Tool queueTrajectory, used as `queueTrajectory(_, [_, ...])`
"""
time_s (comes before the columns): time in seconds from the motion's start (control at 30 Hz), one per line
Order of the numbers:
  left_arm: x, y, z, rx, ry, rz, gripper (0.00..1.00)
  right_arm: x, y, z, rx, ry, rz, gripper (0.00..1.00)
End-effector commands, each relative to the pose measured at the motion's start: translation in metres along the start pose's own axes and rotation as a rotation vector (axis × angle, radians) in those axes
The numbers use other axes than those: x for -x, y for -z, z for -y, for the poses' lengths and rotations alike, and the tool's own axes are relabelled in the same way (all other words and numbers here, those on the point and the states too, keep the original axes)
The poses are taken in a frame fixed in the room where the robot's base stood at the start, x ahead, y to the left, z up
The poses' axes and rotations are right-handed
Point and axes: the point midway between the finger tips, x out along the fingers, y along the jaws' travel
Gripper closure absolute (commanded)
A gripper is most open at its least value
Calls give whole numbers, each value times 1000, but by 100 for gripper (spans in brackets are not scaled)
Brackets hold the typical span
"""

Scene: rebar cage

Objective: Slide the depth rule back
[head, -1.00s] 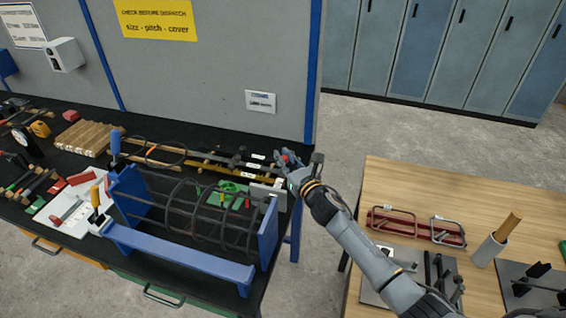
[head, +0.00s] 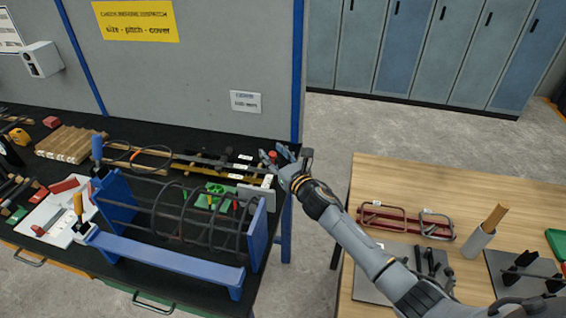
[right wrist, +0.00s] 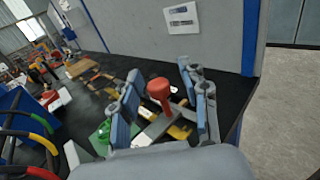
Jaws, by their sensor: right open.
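A red knob (head: 272,155) stands at the right end of the black bench, beside the blue cage jig. In the right wrist view the red knob (right wrist: 160,90) tops a short post on a grey metal bar (right wrist: 152,130). I cannot tell for sure whether this is the depth rule; a long yellow strip (head: 205,167) also lies along the bench behind the jig. My right gripper (head: 279,154) is open at the knob. In the wrist view its blue-grey fingers (right wrist: 162,80) stand either side of the knob, with gaps showing. My left gripper is out of view.
The blue jig (head: 165,258) holds a rebar cage (head: 185,215). A green piece (head: 213,195) lies behind it. A grey wall panel (head: 200,75) rises behind the bench. A wooden table (head: 460,190) with red fixtures stands to the right, across a gap.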

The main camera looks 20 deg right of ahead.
Motion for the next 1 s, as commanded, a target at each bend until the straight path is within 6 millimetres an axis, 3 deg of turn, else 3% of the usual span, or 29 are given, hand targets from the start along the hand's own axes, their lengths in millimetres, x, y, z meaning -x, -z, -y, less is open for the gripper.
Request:
queueTrajectory(0.5, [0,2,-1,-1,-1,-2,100,97,1,2,2,2,-3,56])
queueTrajectory(0.7, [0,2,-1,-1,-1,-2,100,113,0,2,1,3,-1,56])
queueTrajectory(1.0, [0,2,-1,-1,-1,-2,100,115,0,2,1,3,-1,56])
